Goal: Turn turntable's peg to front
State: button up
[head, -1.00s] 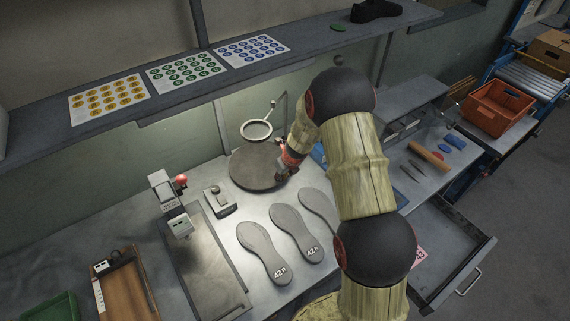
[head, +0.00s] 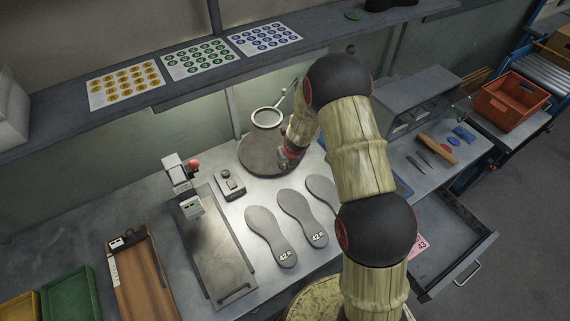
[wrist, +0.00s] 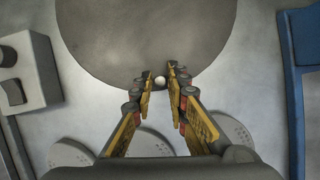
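The turntable is a dark grey round disc (head: 262,157) on the bench; it fills the top of the wrist view (wrist: 150,35). Its peg (wrist: 160,82) shows in the wrist view as a small pale round knob near the disc's lower edge. My gripper (wrist: 161,80) is over that edge, with one fingertip on each side of the peg. The fingers are partly open, and narrow gaps seem to show beside the peg. In the head view my gripper (head: 284,164) is at the disc's right edge and hides the peg.
Grey soles (head: 270,237) lie in front of the turntable. A ring magnifier (head: 267,117) stands over the disc's back. A small grey switch box (head: 230,185) is to its left. A shelf (head: 130,118) runs above the bench. An open drawer (head: 450,245) juts out at right.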

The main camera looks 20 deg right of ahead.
jog(key=o, duration=0.3)
jog(key=v, duration=1.2)
dwell(0.7)
